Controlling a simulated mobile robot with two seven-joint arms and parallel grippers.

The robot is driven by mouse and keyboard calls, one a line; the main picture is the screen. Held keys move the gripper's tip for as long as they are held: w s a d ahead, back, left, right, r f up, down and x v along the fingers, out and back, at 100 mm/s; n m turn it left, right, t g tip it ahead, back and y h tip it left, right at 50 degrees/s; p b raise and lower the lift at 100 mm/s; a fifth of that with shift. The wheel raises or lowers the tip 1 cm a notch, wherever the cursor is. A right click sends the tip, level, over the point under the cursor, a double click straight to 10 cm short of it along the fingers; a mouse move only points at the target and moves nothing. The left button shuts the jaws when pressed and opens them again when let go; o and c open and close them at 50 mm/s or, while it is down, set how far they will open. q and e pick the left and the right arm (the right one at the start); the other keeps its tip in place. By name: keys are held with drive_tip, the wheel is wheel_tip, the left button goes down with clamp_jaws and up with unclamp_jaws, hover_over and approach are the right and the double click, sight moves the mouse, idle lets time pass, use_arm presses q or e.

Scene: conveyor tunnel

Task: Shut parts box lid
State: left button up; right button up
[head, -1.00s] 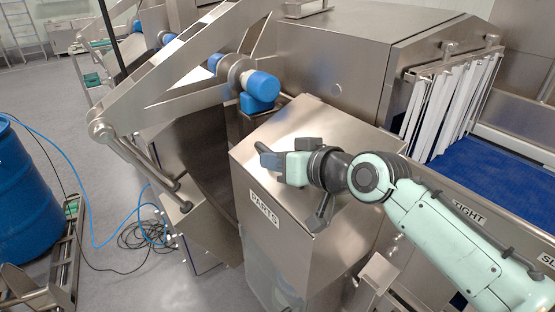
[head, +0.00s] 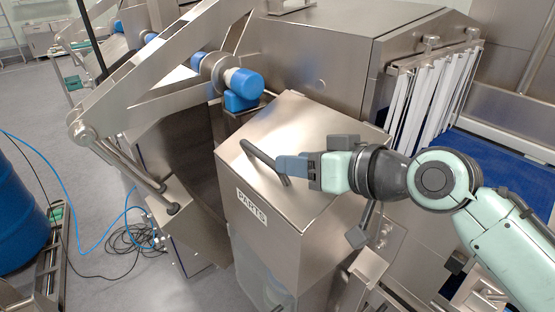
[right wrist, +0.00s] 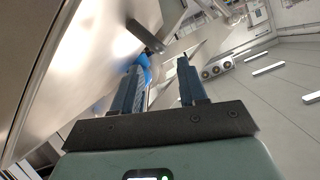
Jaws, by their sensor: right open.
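The steel parts box (head: 270,245) with its "PARTS" label stands in the middle of the head view. Its sloping steel lid (head: 295,118) lies over the top, and I see no clear gap along the front edge. A dark bar handle (head: 262,160) sits on the lid. My right gripper (head: 280,164) is beside the handle, over the lid; touching or apart is hard to tell. In the right wrist view its two fingers (right wrist: 160,75) are apart with nothing held between them, and the dark handle (right wrist: 145,36) shows beyond the tips. My left gripper is out of view.
A steel link arm with a blue-capped joint (head: 243,85) rises left of the box. A steel tunnel with white strip curtains (head: 430,95) and a blue conveyor belt (head: 500,160) lie to the right. A blue drum (head: 20,215) stands at far left.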

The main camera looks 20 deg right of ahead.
drive_tip(key=shift+v, duration=1.9)
